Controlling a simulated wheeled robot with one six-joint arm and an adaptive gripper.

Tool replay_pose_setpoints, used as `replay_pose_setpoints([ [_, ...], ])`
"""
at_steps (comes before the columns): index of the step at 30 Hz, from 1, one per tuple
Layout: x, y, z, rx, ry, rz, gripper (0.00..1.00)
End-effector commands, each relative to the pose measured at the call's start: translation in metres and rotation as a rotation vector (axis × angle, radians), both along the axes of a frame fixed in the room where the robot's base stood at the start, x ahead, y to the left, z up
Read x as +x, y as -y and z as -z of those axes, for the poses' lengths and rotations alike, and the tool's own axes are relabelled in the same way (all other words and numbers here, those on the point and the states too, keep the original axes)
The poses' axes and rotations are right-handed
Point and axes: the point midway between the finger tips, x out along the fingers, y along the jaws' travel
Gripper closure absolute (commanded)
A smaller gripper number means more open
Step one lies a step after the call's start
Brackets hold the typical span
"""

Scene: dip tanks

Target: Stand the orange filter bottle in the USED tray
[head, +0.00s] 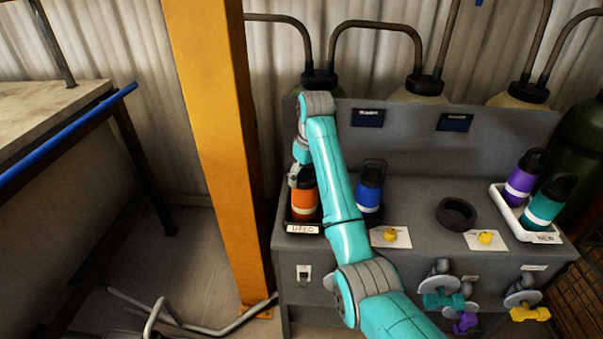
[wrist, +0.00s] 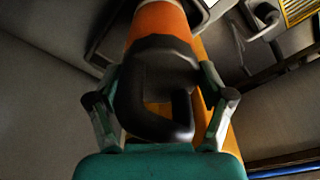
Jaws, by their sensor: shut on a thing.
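The orange filter bottle (head: 304,200) stands upright, as far as I can tell, in the dark USED tray (head: 301,229) at the left end of the grey bench. In the wrist view the orange bottle (wrist: 156,22) has its black cap and loop handle between my fingers. My gripper (head: 297,172) is shut on its top, partly hidden behind my arm in the head view. In the wrist view my gripper (wrist: 160,95) has a finger on each side of the cap. The tray rim (wrist: 98,45) shows beside the bottle's lower end. Whether the base touches the tray floor is hidden.
A blue bottle (head: 369,188) stands just right of my forearm. A black ring (head: 456,213) lies farther right. A white tray (head: 507,212) at the right end holds a purple bottle (head: 525,176) and a teal bottle (head: 548,202). A yellow post (head: 222,130) rises close to the bench's left.

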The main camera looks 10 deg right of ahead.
Motion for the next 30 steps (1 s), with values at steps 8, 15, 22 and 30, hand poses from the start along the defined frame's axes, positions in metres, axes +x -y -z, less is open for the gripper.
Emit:
replay_pose_setpoints([
  [8,0.0,0.0,-0.001,0.0,0.003,0.0,0.9],
  [15,0.0,0.0,0.002,0.0,0.001,0.0,0.0],
  [22,0.0,0.0,0.002,0.0,0.001,0.0,0.0],
  [30,0.008,-0.003,-0.013,0.0,0.002,0.0,0.0],
])
